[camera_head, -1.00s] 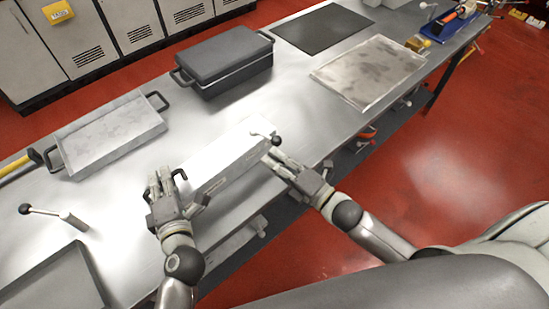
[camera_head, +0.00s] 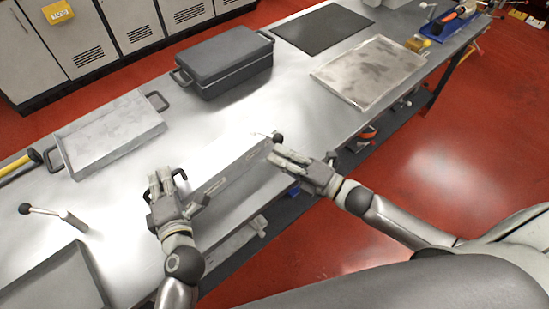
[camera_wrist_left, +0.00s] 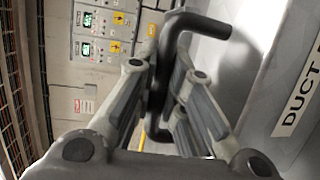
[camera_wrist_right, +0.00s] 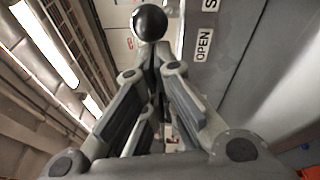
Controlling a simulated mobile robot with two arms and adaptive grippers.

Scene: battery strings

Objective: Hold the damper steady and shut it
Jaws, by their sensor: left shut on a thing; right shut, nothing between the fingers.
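The damper (camera_head: 232,171) is a long metal duct box at the table's near edge. It also shows in the left wrist view, with a "DUCT" label (camera_wrist_left: 298,98). My left gripper (camera_head: 167,181) is shut on the black handle (camera_wrist_left: 200,24) at its left end. The lever's black ball knob (camera_head: 278,138) sticks out at the right end. My right gripper (camera_head: 277,156) is shut and empty just in front of the knob; the knob (camera_wrist_right: 150,22) shows beyond its fingertips in the right wrist view, beside an "OPEN" label (camera_wrist_right: 203,45). Whether they touch is unclear.
A dark lidded case (camera_head: 225,62), a grey tray (camera_head: 110,135), a flat metal pan (camera_head: 370,72) and a black mat (camera_head: 322,28) lie farther back. Bare table lies behind the damper.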

